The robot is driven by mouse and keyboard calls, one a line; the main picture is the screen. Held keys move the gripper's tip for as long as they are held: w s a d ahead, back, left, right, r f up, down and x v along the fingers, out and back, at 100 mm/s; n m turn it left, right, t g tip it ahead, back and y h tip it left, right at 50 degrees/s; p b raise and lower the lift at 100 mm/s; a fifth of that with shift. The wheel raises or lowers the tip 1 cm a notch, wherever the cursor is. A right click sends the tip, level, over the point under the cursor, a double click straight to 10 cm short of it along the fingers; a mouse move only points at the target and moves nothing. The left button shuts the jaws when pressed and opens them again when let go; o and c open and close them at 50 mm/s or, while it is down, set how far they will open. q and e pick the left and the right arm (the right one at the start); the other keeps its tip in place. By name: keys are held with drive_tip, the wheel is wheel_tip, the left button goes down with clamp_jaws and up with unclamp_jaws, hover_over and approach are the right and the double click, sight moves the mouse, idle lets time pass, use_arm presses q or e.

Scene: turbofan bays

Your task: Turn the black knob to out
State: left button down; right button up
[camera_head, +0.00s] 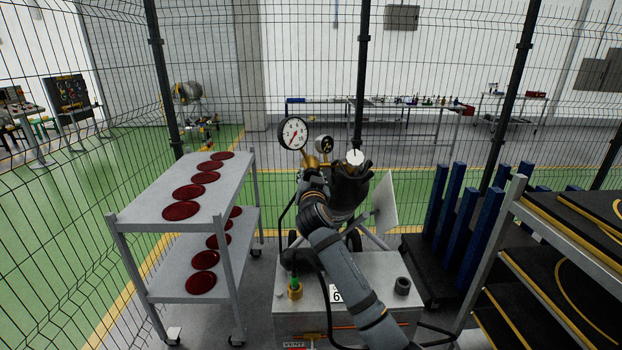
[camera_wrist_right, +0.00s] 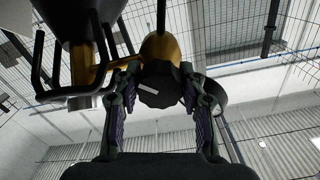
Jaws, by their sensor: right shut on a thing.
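The black knob (camera_wrist_right: 163,92) shows in the wrist view, a dark faceted disc with a short white mark on its face. It sits on a brass body (camera_wrist_right: 161,48). My right gripper (camera_head: 312,180) has one finger on each side of the knob and is shut on it. In the head view the gripper hides the knob. A large white-faced gauge (camera_head: 293,133) and a small dark gauge (camera_head: 325,145) stand just above the gripper. I cannot read any label for out. My left gripper is not in view.
A dark cylinder with a guard (camera_head: 350,188) stands right beside the gripper, a white panel (camera_head: 385,203) further right. Below is a grey cabinet (camera_head: 345,272) with a hose. A grey cart (camera_head: 137,212) with red discs is left, a shelf rack (camera_head: 500,232) right, wire fence behind.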

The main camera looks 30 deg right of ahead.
drive_tip(key=n, duration=0.3)
drive_tip(key=shift+n+p, duration=0.35)
drive_tip(key=shift+n, duration=0.05)
drive_tip(key=n+p, duration=0.1)
drive_tip(key=n, duration=0.1)
drive_tip(key=shift+n, duration=0.4)
drive_tip(key=n+p, duration=0.3)
drive_tip(key=n, duration=0.3)
drive_tip(key=shift+d+r, duration=0.1)
drive_tip(key=shift+r, duration=0.05)
drive_tip(key=n+p, duration=0.2)
drive_tip(key=n, duration=0.2)
drive_tip(key=n+p, duration=0.3)
drive_tip(key=n, duration=0.1)
drive_tip(key=n+p, duration=0.1)
drive_tip(key=n, duration=0.1)
drive_tip(key=shift+n, duration=0.4)
drive_tip(key=shift+n+p, duration=0.6)
drive_tip(key=shift+n, duration=0.8)
